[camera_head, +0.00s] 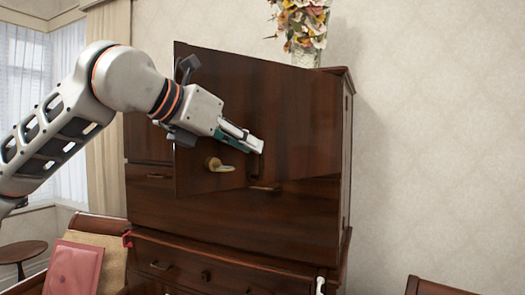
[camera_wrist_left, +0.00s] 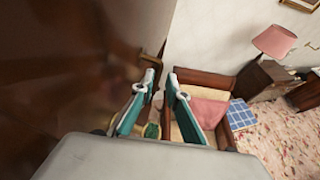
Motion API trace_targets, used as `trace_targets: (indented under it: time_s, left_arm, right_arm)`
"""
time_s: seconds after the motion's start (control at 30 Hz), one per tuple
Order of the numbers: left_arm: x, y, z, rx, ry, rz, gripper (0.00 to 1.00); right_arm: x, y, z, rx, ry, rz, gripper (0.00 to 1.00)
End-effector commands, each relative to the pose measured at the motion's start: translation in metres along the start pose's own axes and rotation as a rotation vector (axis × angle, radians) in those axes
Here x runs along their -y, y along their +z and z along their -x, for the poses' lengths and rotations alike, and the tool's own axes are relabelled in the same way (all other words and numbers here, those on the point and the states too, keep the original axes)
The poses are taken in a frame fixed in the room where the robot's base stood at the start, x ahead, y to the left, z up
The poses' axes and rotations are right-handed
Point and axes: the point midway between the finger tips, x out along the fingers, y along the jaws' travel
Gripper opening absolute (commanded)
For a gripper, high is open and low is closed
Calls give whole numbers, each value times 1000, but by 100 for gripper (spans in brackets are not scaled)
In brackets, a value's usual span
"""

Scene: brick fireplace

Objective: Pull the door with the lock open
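The dark wooden door (camera_head: 290,110) of the tall cabinet stands swung outward, its left edge away from the cabinet front. A pale brass knob-like lock piece (camera_head: 218,165) sits low on its face near the free edge. My left gripper (camera_head: 255,145) is in front of the door, above and right of the lock piece. In the left wrist view its two fingers (camera_wrist_left: 162,75) are apart at the tips, with nothing clearly held. The door fills the left of that view (camera_wrist_left: 60,80). Whether the fingers touch it, I cannot tell. My right gripper is not in view.
The cabinet (camera_head: 170,225) has drawers below and a flower vase (camera_head: 303,30) on top. A chair with a pink cushion (camera_head: 75,268) stands at lower left, and another chair (camera_head: 435,287) at lower right. The wrist view shows a pink lamp (camera_wrist_left: 274,40) and patterned floor.

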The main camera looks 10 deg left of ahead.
Motion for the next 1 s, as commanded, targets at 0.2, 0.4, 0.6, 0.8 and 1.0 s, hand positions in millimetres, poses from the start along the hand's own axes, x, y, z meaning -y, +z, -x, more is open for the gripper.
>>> trace_targets:
  time_s: [0.2, 0.4, 0.6, 0.8, 1.0]
  left_arm:
    - [1, 0, -33, -3, -2, 1, 14]
    - [0, -1, -47, -3, -1, 1, 14]
    - [0, -1, -49, -2, -1, 0, 14]
    - [0, -1, -48, -2, -1, 0, 0]
    - [0, -1, -49, -2, -1, 0, 0]
  right_arm:
    - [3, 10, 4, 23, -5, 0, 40]
    - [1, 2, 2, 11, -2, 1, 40]
    - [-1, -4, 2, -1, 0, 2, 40]
    - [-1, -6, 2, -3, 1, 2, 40]
    - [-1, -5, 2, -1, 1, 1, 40]
